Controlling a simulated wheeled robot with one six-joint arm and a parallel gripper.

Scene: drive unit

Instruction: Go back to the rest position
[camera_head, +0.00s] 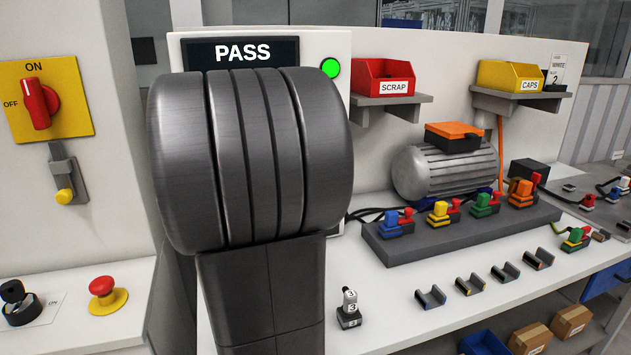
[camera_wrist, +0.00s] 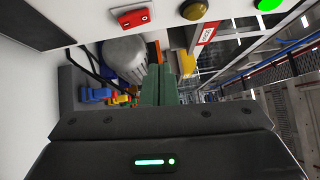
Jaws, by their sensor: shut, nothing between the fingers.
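My gripper (camera_wrist: 160,70) shows in the wrist view, with its two greenish fingers together and nothing between them. It is in the air, with the grey motor (camera_wrist: 124,52) and the coloured connectors (camera_wrist: 112,98) beyond it to the left. In the head view my own dark arm fills the left middle, and the gripper is hidden there.
A bench carries a motor (camera_head: 445,168), a grey connector rack (camera_head: 450,236), several small clips (camera_head: 470,285) and a switch block (camera_head: 348,310). Behind are a red SCRAP bin (camera_head: 385,82) and yellow CAPS bin (camera_head: 510,76). A PASS screen (camera_head: 242,52) and red stop button (camera_head: 103,286) stand near my arm.

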